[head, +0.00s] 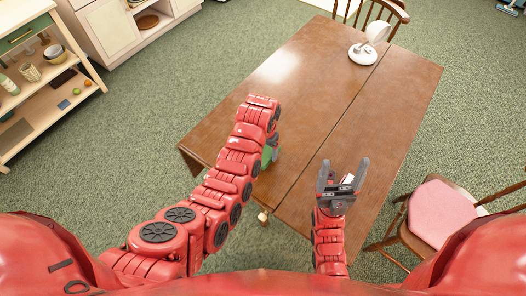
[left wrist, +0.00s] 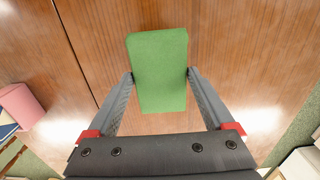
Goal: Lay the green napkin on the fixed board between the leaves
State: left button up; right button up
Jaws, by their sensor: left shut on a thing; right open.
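The green napkin (left wrist: 158,72) is a flat-faced green piece held between the two fingertips of my left gripper (left wrist: 160,76), over the brown wooden table (left wrist: 235,45). In the head view only a bit of the napkin (head: 267,156) shows beside my left gripper (head: 274,152); the arm hides the rest. I cannot tell its exact height above the wood. The table (head: 300,110) has a long seam between its boards, right of the napkin in the head view. My right gripper (head: 343,172) is open over the table's near right part.
A chair with a pink cushion (head: 442,212) is at the right, another chair (head: 388,12) at the far end. A shelf with dishes (head: 45,85) stands left. The table's middle is clear.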

pick_arm(q)
jog(key=shift+w+a, duration=0.3)
jog(key=shift+w, duration=0.05)
jog(key=shift+f+p, duration=0.25)
jog(key=shift+p, duration=0.1)
notch_tip(320, 180, down, 2)
jog(key=shift+f+p, duration=0.25)
jog(key=shift+p, duration=0.25)
jog(key=shift+f, duration=0.35)
jog(key=shift+w, duration=0.1)
jog(key=shift+f, duration=0.2)
jog(key=o, duration=1.1)
jog(key=shift+r, duration=0.1)
